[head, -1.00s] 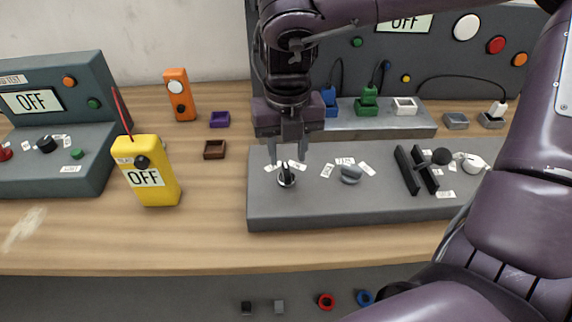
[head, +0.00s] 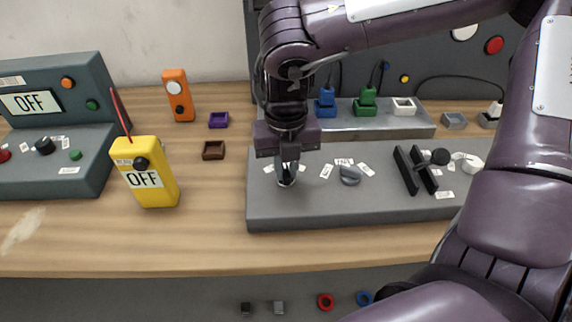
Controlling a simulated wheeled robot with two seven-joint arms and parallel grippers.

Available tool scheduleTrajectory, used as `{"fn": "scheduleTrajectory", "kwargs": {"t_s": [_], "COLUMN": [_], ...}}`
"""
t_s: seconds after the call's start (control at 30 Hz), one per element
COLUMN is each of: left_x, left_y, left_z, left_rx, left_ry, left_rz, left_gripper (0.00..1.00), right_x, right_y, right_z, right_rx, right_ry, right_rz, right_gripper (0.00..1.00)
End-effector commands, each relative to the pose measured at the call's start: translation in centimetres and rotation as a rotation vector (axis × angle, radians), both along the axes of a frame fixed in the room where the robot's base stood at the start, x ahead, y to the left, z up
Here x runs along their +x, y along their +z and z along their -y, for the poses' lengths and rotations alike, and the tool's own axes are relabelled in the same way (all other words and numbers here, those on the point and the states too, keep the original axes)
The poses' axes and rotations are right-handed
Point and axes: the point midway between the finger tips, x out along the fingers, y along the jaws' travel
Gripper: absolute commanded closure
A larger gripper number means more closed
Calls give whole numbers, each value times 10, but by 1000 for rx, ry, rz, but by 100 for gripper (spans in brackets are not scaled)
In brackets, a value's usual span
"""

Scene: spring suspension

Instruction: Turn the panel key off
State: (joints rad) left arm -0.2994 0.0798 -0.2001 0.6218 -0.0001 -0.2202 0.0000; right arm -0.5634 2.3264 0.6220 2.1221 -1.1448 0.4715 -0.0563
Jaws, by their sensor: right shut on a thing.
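The panel key (head: 286,183) stands at the left end of the grey control panel (head: 330,212). Only its round base and a little of it show under the fingers. My right gripper (head: 287,176) points straight down and is shut on the key, hiding most of it. Small white labels lie around it, but their print is too small to read. My left gripper is not in view.
A grey knob (head: 350,175) and a black lever with two rails (head: 415,168) sit right of the key. Blue and green plugs (head: 366,98) are behind. Bare wood lies in front.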

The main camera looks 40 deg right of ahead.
Motion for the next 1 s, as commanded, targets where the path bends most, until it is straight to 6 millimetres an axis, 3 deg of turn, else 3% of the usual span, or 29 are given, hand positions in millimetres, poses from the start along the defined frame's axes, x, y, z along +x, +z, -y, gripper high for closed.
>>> {"fn": "scheduleTrajectory", "kwargs": {"t_s": [0.13,0.5,0.83,0.87,1.0], "left_x": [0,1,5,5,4], "left_y": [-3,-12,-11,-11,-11], "left_z": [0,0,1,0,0], "left_rx": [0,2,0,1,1], "left_ry": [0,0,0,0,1], "left_rz": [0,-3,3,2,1], "left_gripper": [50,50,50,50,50], "right_x": [0,0,0,0,0], "right_y": [-1,0,0,0,0], "right_z": [1,2,2,2,2], "right_rx": [-2,-1,0,0,0], "right_ry": [50,396,414,414,413], "right_rz": [0,1,1,1,0], "right_gripper": [100,100,100,82,64]}}
